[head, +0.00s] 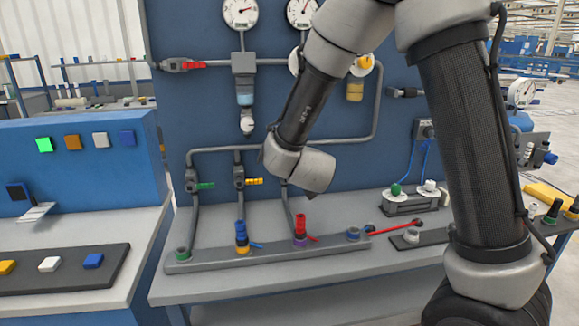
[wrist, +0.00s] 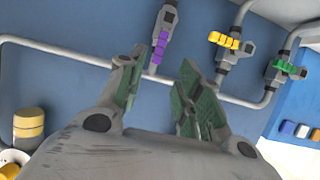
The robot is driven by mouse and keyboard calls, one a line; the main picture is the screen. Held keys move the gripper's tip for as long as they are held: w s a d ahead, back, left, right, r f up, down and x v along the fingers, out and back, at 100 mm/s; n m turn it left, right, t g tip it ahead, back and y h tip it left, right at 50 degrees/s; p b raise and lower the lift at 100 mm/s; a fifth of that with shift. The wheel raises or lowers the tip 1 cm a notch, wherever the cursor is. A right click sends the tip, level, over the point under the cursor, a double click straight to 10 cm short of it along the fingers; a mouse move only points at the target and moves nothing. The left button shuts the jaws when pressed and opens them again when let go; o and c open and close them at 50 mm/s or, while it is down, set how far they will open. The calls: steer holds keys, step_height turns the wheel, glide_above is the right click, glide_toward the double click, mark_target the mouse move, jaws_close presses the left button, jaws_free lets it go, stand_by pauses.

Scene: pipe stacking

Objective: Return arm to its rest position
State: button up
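My gripper (wrist: 163,62) is open and empty in the wrist view, its two green-padded fingers apart. A purple-handled valve (wrist: 160,46) on the blue panel lies beyond the gap between them; I see no contact. In the head view my arm is bent in front of the panel, with its wrist end over the middle pipes. The gripper itself is hidden there behind my wrist.
A grey rack (head: 270,257) on the bench holds a blue-and-orange stack (head: 241,238), a red-and-purple stack (head: 300,230) and small end pieces. Valves with green (head: 204,186) and yellow (head: 253,182) handles stand on the panel pipes. A blue console (head: 85,165) is at left.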

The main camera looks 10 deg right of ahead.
steer(key=shift+s, duration=0.25)
steer(key=shift+r, duration=0.15)
steer(key=s+d+r+n+g+y, duration=0.1)
steer(key=s+d+r+g+y, duration=0.25)
steer(key=s+d+r, duration=0.55)
steer(key=s+d+g+h, duration=0.1)
steer(key=s+d, duration=0.3)
steer(key=s, duration=0.4)
steer(key=s+d+g+h, duration=0.1)
steer(key=s+d+g, duration=0.2)
steer(key=s, duration=0.5)
steer(key=s+d+m+g+h, duration=0.1)
steer(key=s+d+g, duration=0.1)
steer(key=s+d, duration=0.3)
steer(key=s, duration=0.3)
steer(key=shift+s+d+r, duration=0.15)
steer(key=shift+r, duration=0.1)
steer(key=shift+h, duration=0.25)
